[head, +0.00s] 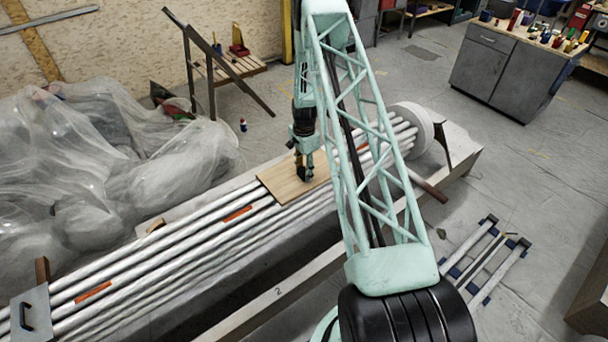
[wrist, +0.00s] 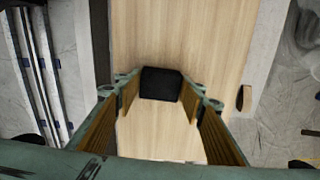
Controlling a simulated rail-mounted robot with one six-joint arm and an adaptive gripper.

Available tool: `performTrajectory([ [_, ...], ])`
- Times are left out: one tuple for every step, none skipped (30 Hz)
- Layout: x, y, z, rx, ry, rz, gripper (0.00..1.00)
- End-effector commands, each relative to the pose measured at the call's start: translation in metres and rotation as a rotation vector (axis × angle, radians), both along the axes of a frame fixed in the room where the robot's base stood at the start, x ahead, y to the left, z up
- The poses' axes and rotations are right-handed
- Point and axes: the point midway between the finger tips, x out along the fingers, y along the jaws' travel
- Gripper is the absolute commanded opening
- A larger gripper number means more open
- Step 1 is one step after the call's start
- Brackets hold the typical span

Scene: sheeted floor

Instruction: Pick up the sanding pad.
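The sanding pad (wrist: 160,84) is a small black block on a light wooden board (wrist: 185,40) in the wrist view. The two fingers of my gripper (wrist: 160,98), with ribbed tan inner faces, stand apart on either side of it. In the head view my gripper (head: 304,172) points down over the board (head: 280,187). There the pad cannot be told apart from the dark fingers.
The board lies across several long white pipes (head: 180,234) with orange marks. Plastic-sheeted bulk (head: 100,160) fills the left side. A small brown block (wrist: 244,97) sits beside the board. A metal rack (head: 487,260) lies on the floor at right; grey cabinets (head: 510,65) stand behind.

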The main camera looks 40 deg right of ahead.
Motion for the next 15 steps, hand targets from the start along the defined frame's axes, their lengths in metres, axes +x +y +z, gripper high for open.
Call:
performTrajectory([
  [0.0, 0.0, 0.0, 0.0, 0.0, 0.0, 0.32],
  [0.0, 0.0, 0.0, 0.0, 0.0, 0.0, 0.29],
  [0.0, 0.0, 0.0, 0.0, 0.0, 0.0, 0.25],
  [0.0, 0.0, 0.0, 0.0, 0.0, 0.0, 0.25],
  [0.0, 0.0, 0.0, 0.0, 0.0, 0.0, 0.25],
  [0.0, 0.0, 0.0001, 0.0, 0.0, 0.0, 0.25],
  [0.0, 0.0, 0.0, 0.0, 0.0, 0.0, 0.25],
  [0.0, 0.0, 0.0, 0.0, 0.0, 0.0, 0.25],
  [0.0, 0.0, 0.0, 0.0, 0.0, 0.0, 0.25],
  [0.0, 0.0, 0.0, 0.0, 0.0, 0.0, 0.25],
  [0.0, 0.0, 0.0, 0.0, 0.0, 0.0, 0.25],
  [0.0, 0.0, 0.0002, 0.0, 0.0, 0.0, 0.25],
  [0.0, 0.0, 0.0005, 0.0, 0.0, 0.0, 0.25],
  [0.0, 0.0, 0.0008, 0.0, 0.0, 0.0, 0.25],
  [0.0001, 0.0, 0.0015, 0.0, 0.0, 0.0, 0.25],
])
